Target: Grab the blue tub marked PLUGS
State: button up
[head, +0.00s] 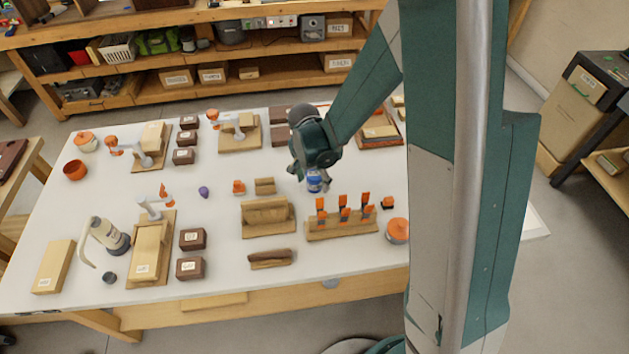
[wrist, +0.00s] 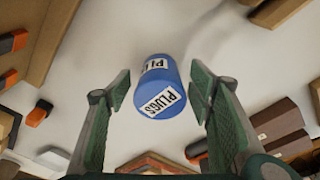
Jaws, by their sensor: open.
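The blue tub (wrist: 160,88) with white PLUGS labels stands on the white table, seen from above in the wrist view. In the head view the tub (head: 314,182) shows just below my gripper (head: 308,178), partly hidden by it. In the wrist view my gripper (wrist: 162,105) is open, with one finger on each side of the tub. A gap of pale table shows between the tub and each finger, so neither appears to touch it.
A wooden rack with orange-handled tools (head: 342,222) stands just in front of the tub. A wooden block holder (head: 267,216) is to the left. An orange-lidded pot (head: 397,230) sits at the right. Bare white table (head: 215,215) lies farther left.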

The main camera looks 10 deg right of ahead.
jog(key=shift+c, duration=0.3)
jog(key=c, duration=1)
jog(key=shift+r, duration=0.2)
jog(key=shift+r+p, duration=0.9)
jog(key=shift+r, duration=3.9)
